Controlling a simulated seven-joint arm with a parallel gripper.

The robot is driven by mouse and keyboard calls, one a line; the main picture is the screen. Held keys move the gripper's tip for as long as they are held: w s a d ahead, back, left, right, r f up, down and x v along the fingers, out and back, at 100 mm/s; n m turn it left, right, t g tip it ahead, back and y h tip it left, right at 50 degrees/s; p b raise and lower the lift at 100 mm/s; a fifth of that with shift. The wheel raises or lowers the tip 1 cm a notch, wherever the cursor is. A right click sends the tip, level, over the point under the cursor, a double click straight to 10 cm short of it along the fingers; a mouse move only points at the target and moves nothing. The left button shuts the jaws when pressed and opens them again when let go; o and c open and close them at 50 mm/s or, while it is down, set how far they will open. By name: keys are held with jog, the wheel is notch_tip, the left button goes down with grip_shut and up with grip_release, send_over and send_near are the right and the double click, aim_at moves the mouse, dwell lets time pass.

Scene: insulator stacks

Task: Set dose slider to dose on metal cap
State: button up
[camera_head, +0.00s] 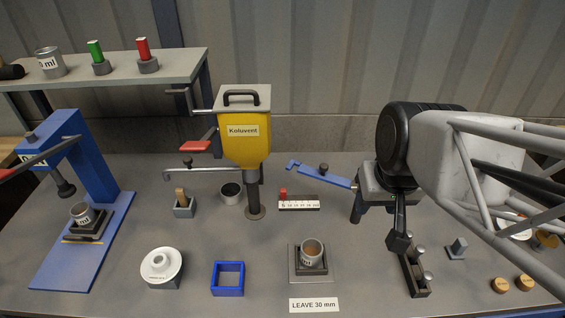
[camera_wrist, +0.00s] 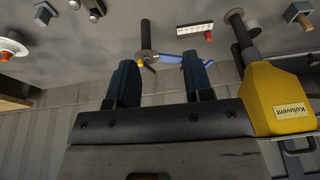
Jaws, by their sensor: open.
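The dose slider is a white scale (camera_head: 302,204) with a red marker (camera_head: 283,194) near its left end, lying on the table right of the yellow dispenser. In the wrist view the scale (camera_wrist: 195,29) and its red marker (camera_wrist: 208,36) show beyond my fingers. A metal can (camera_head: 51,64) with an "ml" label stands on the shelf at the far left; its full number is not readable, and I cannot tell whether it is the metal cap. My gripper (camera_wrist: 160,62) is open and empty, apart from the scale. In the head view my arm covers the right side.
The yellow Koluvent dispenser (camera_head: 243,140) stands left of the scale. A blue lever (camera_head: 322,174) reaches close above the scale's right side. A blue press (camera_head: 92,165) stands left. A cup (camera_head: 312,249) and blue frame (camera_head: 228,279) are in front.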

jog(key=w+a+f+t+y, duration=0.1)
jog(key=w+a+f, duration=0.35)
jog(key=w, duration=0.25)
jog(key=w+a+f+t+y, duration=0.1)
jog(key=w+a+f+t, duration=0.1)
jog(key=w+a+f, duration=0.4)
jog(key=t, duration=0.1)
send_near(283, 192)
jog(key=a+f+t+h, duration=0.1)
jog(key=f+h, duration=0.1)
jog(key=shift+w+a+f+t, duration=0.25)
jog(key=shift+a+f+t, duration=0.05)
jog(key=shift+a+t, duration=0.1)
jog(key=shift+x, duration=3.9)
jog(key=shift+d, duration=0.1)
grip_shut()
